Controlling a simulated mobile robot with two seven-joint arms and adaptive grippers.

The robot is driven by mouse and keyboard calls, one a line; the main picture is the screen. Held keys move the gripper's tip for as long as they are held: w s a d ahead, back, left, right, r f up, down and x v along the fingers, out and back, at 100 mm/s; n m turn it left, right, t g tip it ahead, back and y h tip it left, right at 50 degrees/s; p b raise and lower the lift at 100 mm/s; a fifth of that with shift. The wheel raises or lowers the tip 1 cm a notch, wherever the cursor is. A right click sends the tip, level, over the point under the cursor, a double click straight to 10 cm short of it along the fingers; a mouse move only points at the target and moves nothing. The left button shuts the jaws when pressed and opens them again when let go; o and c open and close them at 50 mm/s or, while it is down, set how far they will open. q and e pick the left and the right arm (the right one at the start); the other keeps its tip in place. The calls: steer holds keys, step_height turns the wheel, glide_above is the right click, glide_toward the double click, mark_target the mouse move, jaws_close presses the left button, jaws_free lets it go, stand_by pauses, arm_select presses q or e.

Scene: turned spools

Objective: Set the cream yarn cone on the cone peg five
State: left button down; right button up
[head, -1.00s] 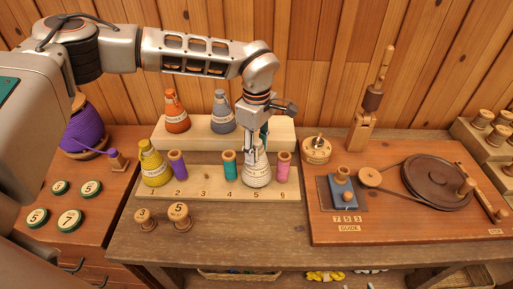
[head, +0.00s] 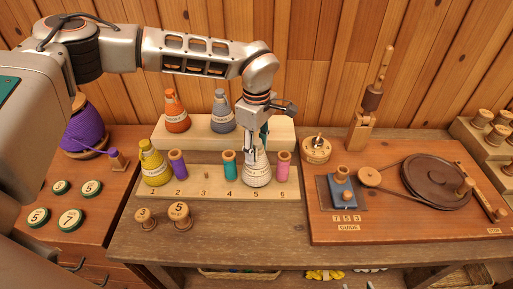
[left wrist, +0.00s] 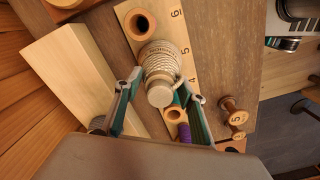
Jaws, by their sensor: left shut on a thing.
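The cream yarn cone (head: 257,174) stands upright at position 5 of the numbered peg board (head: 220,194), between a teal spool (head: 230,166) and a pink spool (head: 283,166). Its base looks level with the board; cone peg five itself is hidden beneath it. My left gripper (head: 256,148) points down and is shut on the cone's upper part. In the left wrist view the fingers (left wrist: 160,88) are on both sides of the cone (left wrist: 162,62), whose narrow top faces the camera. My right gripper is not in view.
A yellow cone (head: 154,164) and purple spool (head: 177,164) stand at the board's left; peg 3 (head: 207,174) is bare. Orange (head: 176,112) and grey (head: 222,112) cones stand on the raised step behind. A winder board (head: 410,215) lies right; two wooden spools (head: 180,216) stand in front.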

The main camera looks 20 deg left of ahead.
mark_target(256, 141)
stand_by(0.7)
arm_select(q)
steer(key=shift+f, duration=0.55)
steer(key=c, duration=1.5)
jaws_free()
steer(key=shift+r+p, duration=2.1)
steer(key=shift+r, duration=3.4)
